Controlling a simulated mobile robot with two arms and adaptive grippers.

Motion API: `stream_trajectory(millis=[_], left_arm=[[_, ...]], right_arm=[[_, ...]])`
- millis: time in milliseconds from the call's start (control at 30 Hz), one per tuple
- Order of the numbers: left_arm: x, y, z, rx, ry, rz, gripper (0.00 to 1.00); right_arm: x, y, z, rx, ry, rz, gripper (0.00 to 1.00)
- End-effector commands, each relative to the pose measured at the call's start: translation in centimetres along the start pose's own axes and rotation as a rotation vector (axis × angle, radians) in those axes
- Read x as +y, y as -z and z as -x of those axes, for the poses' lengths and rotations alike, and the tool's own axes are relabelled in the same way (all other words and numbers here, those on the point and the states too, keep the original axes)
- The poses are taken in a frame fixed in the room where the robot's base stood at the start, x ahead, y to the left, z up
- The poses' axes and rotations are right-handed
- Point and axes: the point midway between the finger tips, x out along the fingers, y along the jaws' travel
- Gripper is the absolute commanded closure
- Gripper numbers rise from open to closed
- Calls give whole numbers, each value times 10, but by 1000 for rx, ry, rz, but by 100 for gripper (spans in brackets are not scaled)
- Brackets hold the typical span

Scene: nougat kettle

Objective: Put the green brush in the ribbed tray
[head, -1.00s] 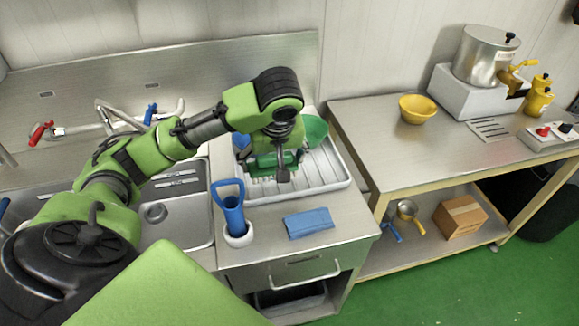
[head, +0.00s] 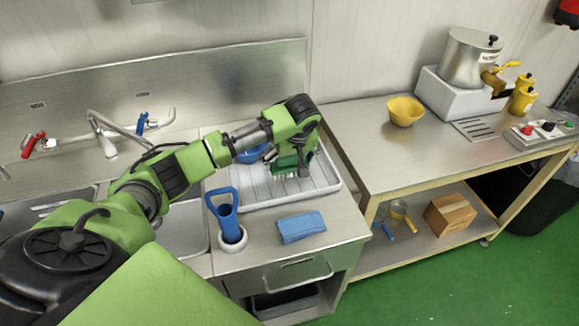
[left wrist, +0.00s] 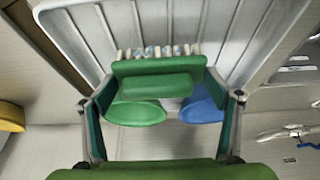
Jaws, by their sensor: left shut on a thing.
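The green brush (left wrist: 157,70) with pale bristles is between the fingers of my left gripper (left wrist: 160,88), which is shut on it. In the head view the brush (head: 290,163) is over the right part of the grey ribbed tray (head: 262,192), mostly hidden by my left gripper (head: 296,153). The ribs and raised edge of the tray also show in the left wrist view (left wrist: 70,35). I cannot tell whether the bristles touch the tray. My right gripper is not in view.
A green bowl (left wrist: 137,112) and a blue bowl (left wrist: 205,105) are at the tray's back part. A blue-handled tool (head: 225,215) stands in a white holder in front, near a blue cloth (head: 301,227). A yellow bowl (head: 405,111) is on the right table. The tray's front left is clear.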

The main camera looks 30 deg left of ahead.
Motion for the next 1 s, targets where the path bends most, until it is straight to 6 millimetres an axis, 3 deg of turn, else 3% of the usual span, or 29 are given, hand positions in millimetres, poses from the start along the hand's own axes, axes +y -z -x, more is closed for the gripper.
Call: stream_trajectory(millis=[267,633,667,700,1000], left_arm=[[1,-10,-29,1,2,-1,42],[1,-12,-34,1,0,0,42],[1,-12,-34,1,0,0,13],[1,-12,-34,1,0,0,3],[1,-12,-34,1,0,0,2]], right_arm=[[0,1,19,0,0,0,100],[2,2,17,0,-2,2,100],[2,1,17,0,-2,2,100],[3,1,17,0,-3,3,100],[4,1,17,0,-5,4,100]])
